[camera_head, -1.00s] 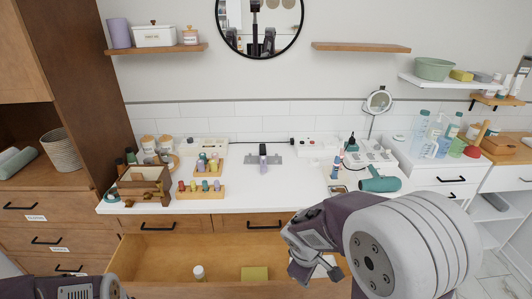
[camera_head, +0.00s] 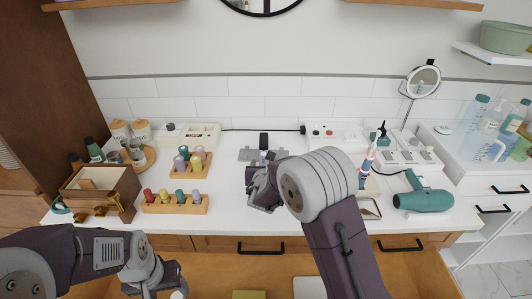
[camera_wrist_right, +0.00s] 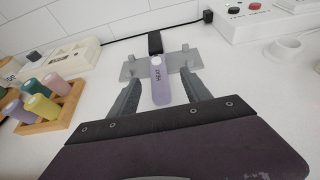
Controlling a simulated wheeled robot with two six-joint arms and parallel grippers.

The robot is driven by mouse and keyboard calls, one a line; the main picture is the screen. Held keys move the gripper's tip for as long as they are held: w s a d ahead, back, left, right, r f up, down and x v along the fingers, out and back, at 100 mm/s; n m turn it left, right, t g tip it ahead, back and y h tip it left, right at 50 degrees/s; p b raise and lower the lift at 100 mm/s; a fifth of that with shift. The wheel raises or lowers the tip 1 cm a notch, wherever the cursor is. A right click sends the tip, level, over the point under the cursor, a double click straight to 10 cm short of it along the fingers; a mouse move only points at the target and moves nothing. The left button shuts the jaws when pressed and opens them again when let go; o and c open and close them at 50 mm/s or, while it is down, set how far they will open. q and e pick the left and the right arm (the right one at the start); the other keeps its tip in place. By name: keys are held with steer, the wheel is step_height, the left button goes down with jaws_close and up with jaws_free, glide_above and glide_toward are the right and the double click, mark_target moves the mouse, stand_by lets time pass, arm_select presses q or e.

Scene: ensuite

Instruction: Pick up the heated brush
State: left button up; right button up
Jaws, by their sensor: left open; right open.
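The heated brush has a lilac handle and a black end. In the right wrist view the heated brush (camera_wrist_right: 160,82) lies on a grey metal holder (camera_wrist_right: 184,58) on the white counter, its handle toward me. In the head view its black end (camera_head: 264,138) shows beyond my right gripper, which hides most of the handle. My right gripper (camera_wrist_right: 161,92) is open, with one finger on each side of the handle; I cannot tell if they touch it. My left gripper (camera_head: 152,282) is open and empty, low at the left over the open drawer.
Nail polish racks (camera_head: 175,205) and a brown wooden box (camera_head: 100,188) stand to the left. A teal hair dryer (camera_head: 425,200), a round mirror (camera_head: 423,80) and a white control box (camera_head: 335,135) are to the right. A drawer (camera_head: 220,268) is open below the counter.

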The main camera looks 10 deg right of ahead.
mark_target(264, 156)
steer(key=shift+s+a+r, duration=0.15)
steer(key=shift+s+r, duration=0.1)
steer(key=shift+s, duration=0.05)
steer(key=shift+w+f, duration=0.1)
steer(key=shift+w, duration=0.25)
steer(key=x, duration=0.4)
steer(key=shift+s+f+p, duration=0.1)
steer(key=shift+p, duration=0.2)
steer(key=p+x, duration=0.1)
steer(key=x, duration=0.4)
steer(key=shift+a, duration=0.1)
steer(key=shift+r, duration=0.25)
steer(key=shift+c, duration=0.6)
arm_select(q)
steer(key=shift+s+r, duration=0.15)
steer(key=shift+r, duration=0.6)
arm_select(e)
jaws_close()
